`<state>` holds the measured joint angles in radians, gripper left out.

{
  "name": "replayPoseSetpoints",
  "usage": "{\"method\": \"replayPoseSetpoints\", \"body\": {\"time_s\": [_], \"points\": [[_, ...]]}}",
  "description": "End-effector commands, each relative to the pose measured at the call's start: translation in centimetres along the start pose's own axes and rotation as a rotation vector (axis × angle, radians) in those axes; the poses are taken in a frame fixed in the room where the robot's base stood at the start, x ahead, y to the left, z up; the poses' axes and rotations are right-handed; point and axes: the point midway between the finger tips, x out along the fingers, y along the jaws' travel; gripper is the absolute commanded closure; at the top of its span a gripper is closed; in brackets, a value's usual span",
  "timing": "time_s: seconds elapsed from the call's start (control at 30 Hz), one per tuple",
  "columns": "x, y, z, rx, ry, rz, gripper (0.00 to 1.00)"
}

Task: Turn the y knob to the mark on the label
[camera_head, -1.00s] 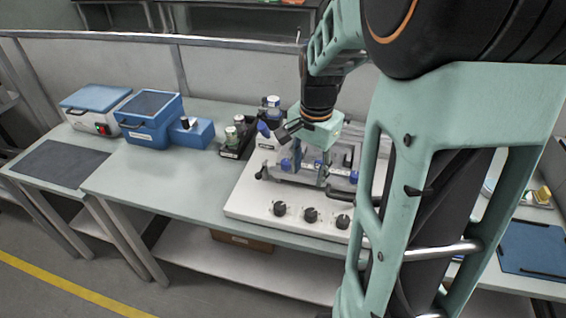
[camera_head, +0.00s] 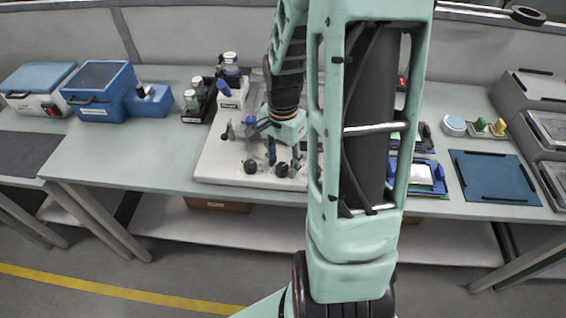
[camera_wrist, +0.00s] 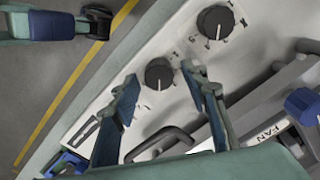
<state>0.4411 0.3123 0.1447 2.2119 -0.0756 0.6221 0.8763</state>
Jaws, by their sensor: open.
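The white panel (camera_head: 222,170) on the bench carries black round knobs along its front edge. One knob (camera_head: 250,166) stands clear to the left in the head view, and another (camera_head: 282,169) is just under my gripper (camera_head: 283,158). In the wrist view, my gripper (camera_wrist: 160,84) is open, with its blue-padded fingers on either side of a black knob (camera_wrist: 160,73); I cannot tell whether they touch it. A second knob (camera_wrist: 215,22) with a white pointer line and marks around it lies beyond. Lettering by the knobs is too small to read, so I cannot tell which is y.
A black handle (camera_wrist: 160,140) stands on the panel close to the fingers, beside a FAN label (camera_wrist: 265,133) and a blue knob (camera_wrist: 302,104). Dark holders with bottles (camera_head: 197,100) are behind left. My arm hides the panel's right side.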

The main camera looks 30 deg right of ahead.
Motion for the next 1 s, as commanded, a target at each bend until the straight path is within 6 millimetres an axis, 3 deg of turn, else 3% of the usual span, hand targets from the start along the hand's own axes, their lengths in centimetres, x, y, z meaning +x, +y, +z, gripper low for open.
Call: {"method": "replayPoseSetpoints", "body": {"time_s": [0.3, 0.67, 1.0], "points": [[0.29, 0.01, 0.01, 0.000, 0.000, 0.000, 0.59], [0.26, 0.00, 0.00, -0.001, 0.000, 0.000, 0.98], [0.24, -0.03, -0.02, -0.051, 0.001, 0.000, 1.00]]}}
